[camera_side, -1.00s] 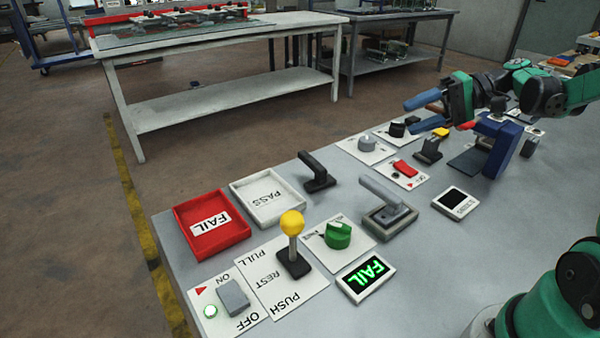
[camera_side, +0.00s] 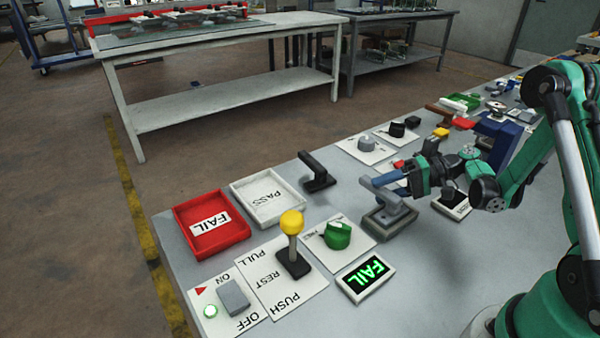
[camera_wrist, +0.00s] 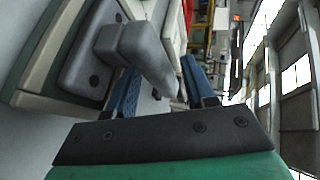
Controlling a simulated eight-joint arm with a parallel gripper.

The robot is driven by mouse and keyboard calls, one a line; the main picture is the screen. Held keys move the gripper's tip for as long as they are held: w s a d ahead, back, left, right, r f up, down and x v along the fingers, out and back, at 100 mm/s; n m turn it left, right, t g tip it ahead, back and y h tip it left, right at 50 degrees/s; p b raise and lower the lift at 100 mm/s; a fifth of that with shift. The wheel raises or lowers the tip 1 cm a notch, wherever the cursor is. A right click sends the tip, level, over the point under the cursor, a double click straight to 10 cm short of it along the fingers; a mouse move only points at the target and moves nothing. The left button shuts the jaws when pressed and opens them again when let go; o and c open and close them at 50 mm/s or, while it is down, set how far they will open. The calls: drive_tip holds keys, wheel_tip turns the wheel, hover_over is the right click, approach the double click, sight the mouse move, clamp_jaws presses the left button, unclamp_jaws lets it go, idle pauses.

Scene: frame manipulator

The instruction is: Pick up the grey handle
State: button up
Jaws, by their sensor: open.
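The grey handle (camera_side: 377,196) is a lever on a dark grey base (camera_side: 392,222) on the bench, to the right of the green knob. My gripper (camera_side: 385,180) is at the handle, its blue fingers pointing left, level with the upper part of the lever. In the wrist view, the grey handle (camera_wrist: 148,52) shows between the two blue fingers of my open gripper (camera_wrist: 160,66), with a gap on the right side. The side view partly hides the lever behind the fingers. I cannot tell whether a finger touches it.
A black handle (camera_side: 318,176) stands to the left. The green knob (camera_side: 338,235), yellow-topped lever (camera_side: 292,226) and lit FAIL display (camera_side: 366,277) lie nearer the camera. Red (camera_side: 212,248) and white (camera_side: 294,207) trays sit at the far left edge. A blue stand (camera_side: 500,132) is behind at right.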

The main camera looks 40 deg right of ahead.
drive_tip(key=shift+w+a+f, duration=0.15)
drive_tip(key=shift+w+a, duration=0.1)
drive_tip(key=shift+a, duration=0.15)
clamp_jaws()
